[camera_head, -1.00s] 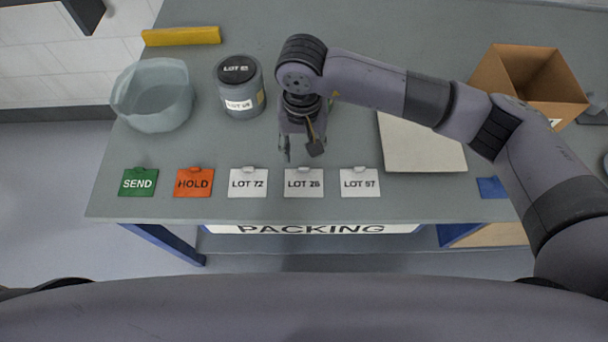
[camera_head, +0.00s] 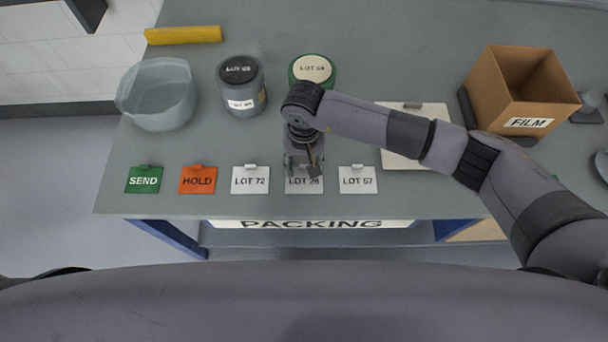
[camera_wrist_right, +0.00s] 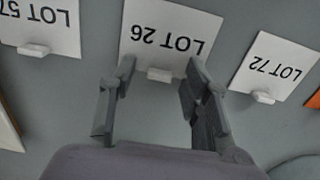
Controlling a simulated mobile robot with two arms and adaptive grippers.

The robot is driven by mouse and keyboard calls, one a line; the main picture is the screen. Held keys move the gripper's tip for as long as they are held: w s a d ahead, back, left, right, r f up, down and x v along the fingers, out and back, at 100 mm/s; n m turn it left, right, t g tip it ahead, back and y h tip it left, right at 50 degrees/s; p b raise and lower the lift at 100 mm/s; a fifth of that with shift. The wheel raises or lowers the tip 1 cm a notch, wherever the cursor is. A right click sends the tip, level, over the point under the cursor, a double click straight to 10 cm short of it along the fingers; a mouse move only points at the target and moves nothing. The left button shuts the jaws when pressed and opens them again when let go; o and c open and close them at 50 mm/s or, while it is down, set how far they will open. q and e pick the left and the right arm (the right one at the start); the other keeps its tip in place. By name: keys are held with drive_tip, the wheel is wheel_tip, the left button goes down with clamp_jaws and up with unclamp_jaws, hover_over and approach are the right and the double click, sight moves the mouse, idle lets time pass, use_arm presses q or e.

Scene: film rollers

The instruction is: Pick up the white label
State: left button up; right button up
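Three white labels lie in a row near the table's front edge: LOT 72 (camera_head: 250,180), LOT 26 (camera_head: 304,184) and LOT 57 (camera_head: 357,180). My right gripper (camera_head: 304,172) is over the LOT 26 label and partly hides it. In the right wrist view my right gripper (camera_wrist_right: 158,80) is open, its fingers on either side of the small white tab of the LOT 26 label (camera_wrist_right: 168,35). The LOT 72 label (camera_wrist_right: 275,68) and LOT 57 label (camera_wrist_right: 40,25) lie to its sides. My left gripper is not in view.
A green SEND card (camera_head: 144,180) and orange HOLD card (camera_head: 198,180) lie left of the labels. Behind are a clear tub (camera_head: 157,95), a grey canister (camera_head: 241,88), a green-rimmed canister (camera_head: 313,70), a pale board (camera_head: 440,112) and a FILM box (camera_head: 525,95).

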drive_tip(key=c, duration=0.8)
